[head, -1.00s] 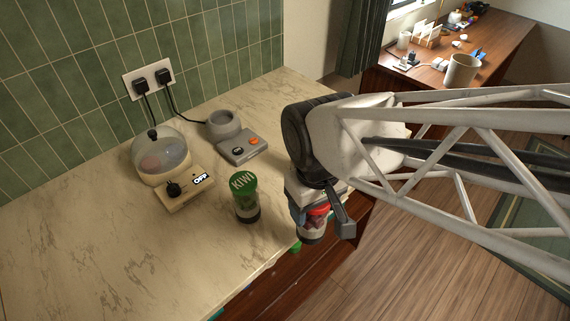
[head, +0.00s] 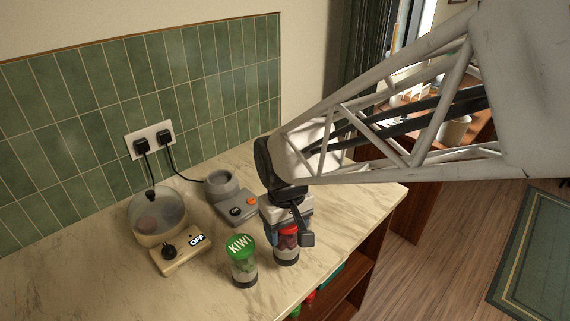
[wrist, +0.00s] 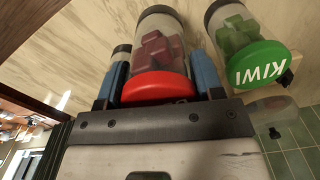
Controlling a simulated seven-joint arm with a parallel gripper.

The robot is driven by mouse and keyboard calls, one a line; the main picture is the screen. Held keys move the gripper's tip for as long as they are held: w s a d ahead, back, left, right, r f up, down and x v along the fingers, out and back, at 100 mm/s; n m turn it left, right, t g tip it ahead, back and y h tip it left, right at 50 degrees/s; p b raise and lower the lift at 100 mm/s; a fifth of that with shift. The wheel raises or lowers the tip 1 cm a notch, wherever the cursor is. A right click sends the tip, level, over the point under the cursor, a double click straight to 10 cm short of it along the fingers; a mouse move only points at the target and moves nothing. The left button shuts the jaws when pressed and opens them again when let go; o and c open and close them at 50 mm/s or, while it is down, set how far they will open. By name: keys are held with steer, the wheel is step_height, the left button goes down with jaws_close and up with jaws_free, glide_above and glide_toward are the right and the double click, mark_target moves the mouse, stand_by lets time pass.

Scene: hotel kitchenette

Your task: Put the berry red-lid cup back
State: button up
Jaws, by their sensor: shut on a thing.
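The red-lid cup (head: 286,254) is clear, with dark red cubes inside. My gripper (head: 287,236) is shut around it, over the counter's front part, just right of the kiwi cup. I cannot tell whether its base touches the counter. In the wrist view the cup (wrist: 158,50) sits between two blue fingers of my gripper (wrist: 162,78), its red lid towards the palm. The kiwi cup (head: 242,262), with a green lid and green cubes, stands upright on the counter; it also shows in the wrist view (wrist: 240,40).
A cream appliance (head: 178,256) with a clear dome and a display reading OFF stands left. A grey device (head: 238,208) with a ring-shaped holder (head: 222,184) stands behind. Below the counter, an open shelf (head: 335,290) holds red, green and teal items. Counter (head: 80,290) at left is clear.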

steer(key=shift+w+a, duration=0.25)
steer(key=shift+w, duration=0.25)
steer(key=shift+w+a+f, duration=0.1)
steer(key=shift+w+a, duration=0.05)
steer(key=shift+w, duration=0.3)
steer(key=shift+f, duration=1.75)
steer(key=shift+f, duration=0.15)
steer(key=o, duration=1.2)
